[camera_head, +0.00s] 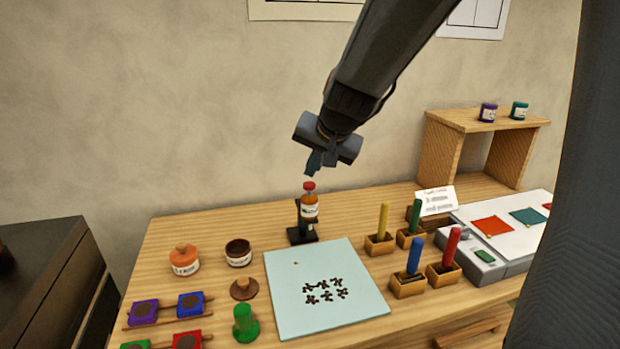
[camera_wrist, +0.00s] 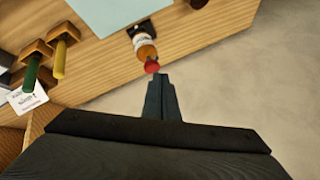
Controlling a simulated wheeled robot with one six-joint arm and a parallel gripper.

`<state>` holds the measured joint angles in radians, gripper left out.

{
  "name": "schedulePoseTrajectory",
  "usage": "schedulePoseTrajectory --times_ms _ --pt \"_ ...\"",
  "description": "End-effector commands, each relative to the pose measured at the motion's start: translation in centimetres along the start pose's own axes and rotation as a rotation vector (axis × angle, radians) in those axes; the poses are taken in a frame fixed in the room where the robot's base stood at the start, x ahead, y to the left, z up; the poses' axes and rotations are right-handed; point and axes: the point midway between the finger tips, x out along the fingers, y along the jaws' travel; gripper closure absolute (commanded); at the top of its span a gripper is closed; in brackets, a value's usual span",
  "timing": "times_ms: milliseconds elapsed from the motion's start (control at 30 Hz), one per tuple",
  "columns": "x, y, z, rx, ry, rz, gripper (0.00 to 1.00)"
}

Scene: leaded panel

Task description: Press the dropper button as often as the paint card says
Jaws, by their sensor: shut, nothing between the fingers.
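The dropper is an amber bottle (camera_head: 310,210) with a white label and a red button (camera_head: 309,186) on top, held in a black stand (camera_head: 302,235) on the table. In the wrist view the red button (camera_wrist: 152,67) is close to my fingertips. My gripper (camera_head: 313,168) is shut and empty, just above the red button, with a small gap in the head view. A white card (camera_head: 437,200) with writing stands behind the wooden blocks; it also shows in the wrist view (camera_wrist: 25,97). Its text is too small to read surely.
A pale blue sheet (camera_head: 355,262) with dark marks lies before the stand. Jars (camera_head: 185,262), paint pots and a green stamp (camera_head: 245,325) are at left. Colored sticks in wooden blocks (camera_head: 380,244), a white panel (camera_head: 505,235) and a wooden shelf (camera_head: 440,150) are at right.

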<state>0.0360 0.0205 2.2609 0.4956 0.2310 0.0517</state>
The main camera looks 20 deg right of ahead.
Motion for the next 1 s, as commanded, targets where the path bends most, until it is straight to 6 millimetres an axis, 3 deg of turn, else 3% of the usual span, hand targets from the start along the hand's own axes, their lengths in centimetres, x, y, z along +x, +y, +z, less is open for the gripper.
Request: schedulePoseTrajectory --times_ms 33,100,300,733,1000 --pt "-0.8 -1.0 -1.9 0.038 0.035 -0.019 1.0" --pt "-1.5 -2.0 -3.8 0.081 0.072 -0.041 1.0" --pt "-2.4 -3.2 -6.2 0.14 0.12 -0.07 1.0" --pt "-2.2 -3.1 -6.2 0.141 0.121 -0.07 1.0" --pt "-0.9 -2.5 -5.4 0.14 0.12 -0.07 1.0"
